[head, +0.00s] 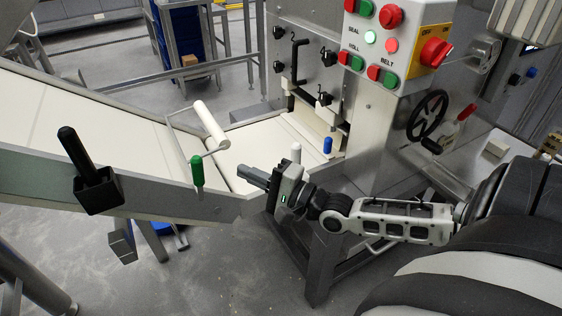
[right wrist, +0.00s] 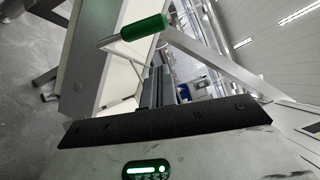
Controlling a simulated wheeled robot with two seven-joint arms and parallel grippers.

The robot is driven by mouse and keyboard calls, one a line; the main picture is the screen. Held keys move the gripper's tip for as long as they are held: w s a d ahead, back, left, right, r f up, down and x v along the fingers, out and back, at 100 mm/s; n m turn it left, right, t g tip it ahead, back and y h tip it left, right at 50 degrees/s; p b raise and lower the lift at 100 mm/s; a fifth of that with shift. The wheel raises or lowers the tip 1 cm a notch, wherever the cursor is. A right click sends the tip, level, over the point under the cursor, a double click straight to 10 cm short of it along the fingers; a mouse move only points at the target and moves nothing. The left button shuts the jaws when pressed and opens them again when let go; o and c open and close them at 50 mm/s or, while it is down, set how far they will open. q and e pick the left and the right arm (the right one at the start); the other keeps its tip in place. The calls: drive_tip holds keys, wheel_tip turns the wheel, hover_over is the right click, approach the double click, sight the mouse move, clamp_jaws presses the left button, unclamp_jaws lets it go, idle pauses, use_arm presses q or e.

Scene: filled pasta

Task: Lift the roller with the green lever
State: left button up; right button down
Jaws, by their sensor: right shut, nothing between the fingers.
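The green lever (head: 197,172) hangs at the near side rail of the conveyor, at the end of a thin metal arm. The white roller (head: 210,124) lies across the belt behind it, joined to the lever by this bent frame. My right gripper (head: 248,175) is shut and empty, a little to the right of the green lever and apart from it. In the right wrist view the green lever (right wrist: 145,27) shows at the upper middle, beyond the gripper's dark fingers (right wrist: 158,90). My left gripper is not in view.
A black handle stands in a black holder (head: 98,193) on the conveyor's side rail. A blue lever (head: 327,146) and a white knob (head: 296,152) are near the machine. A control box (head: 398,45) with buttons and a black handwheel (head: 427,115) are to the right.

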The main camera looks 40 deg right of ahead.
drive_tip(key=v, duration=0.7)
drive_tip(key=shift+r, duration=0.25)
drive_tip(key=s+a+f+n+g+h, duration=0.1)
drive_tip(key=s+a+f+n+g, duration=0.2)
drive_tip(key=a+f+n, duration=0.3)
drive_tip(key=s+a+f+n+g+h, duration=0.2)
drive_tip(key=s+a+f+n+g, duration=0.2)
drive_tip(key=a+f+n, duration=0.3)
drive_tip(key=s+a+n, duration=0.1)
drive_tip(key=a+n, duration=0.3)
drive_tip(key=shift+f+n, duration=0.2)
drive_tip(key=shift+n, duration=0.2)
drive_tip(key=shift+s+h, duration=0.1)
drive_tip(key=shift+h, duration=0.2)
idle(0.4)
